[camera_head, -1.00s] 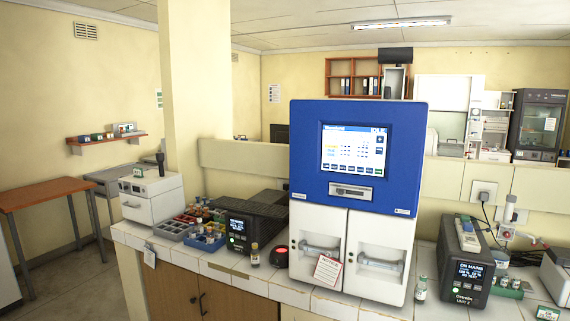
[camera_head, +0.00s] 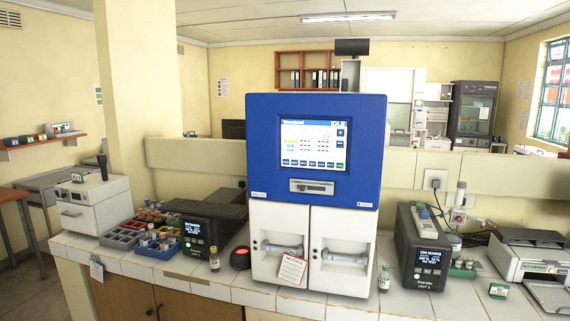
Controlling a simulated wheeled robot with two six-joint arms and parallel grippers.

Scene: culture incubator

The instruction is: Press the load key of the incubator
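The incubator (camera_head: 260,150) stands in the middle of the tiled counter, with a blue upper housing and two white doors below. Its lit screen (camera_head: 313,143) shows a table, a row of dark keys (camera_head: 314,163) along the bottom and a short column of keys at the right side. The key labels are too small to read, so I cannot tell which is the load key. Under the screen is a grey slot panel (camera_head: 311,186). A notice tag (camera_head: 292,269) hangs at the left door. Neither of my grippers shows in the head view.
Left of the incubator are a black display unit (camera_head: 195,237), a small vial (camera_head: 214,259), a round dark device with a red top (camera_head: 240,258) and trays of vials (camera_head: 120,237). To its right are a vial (camera_head: 384,278), another black unit (camera_head: 423,255) and a printer (camera_head: 530,254).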

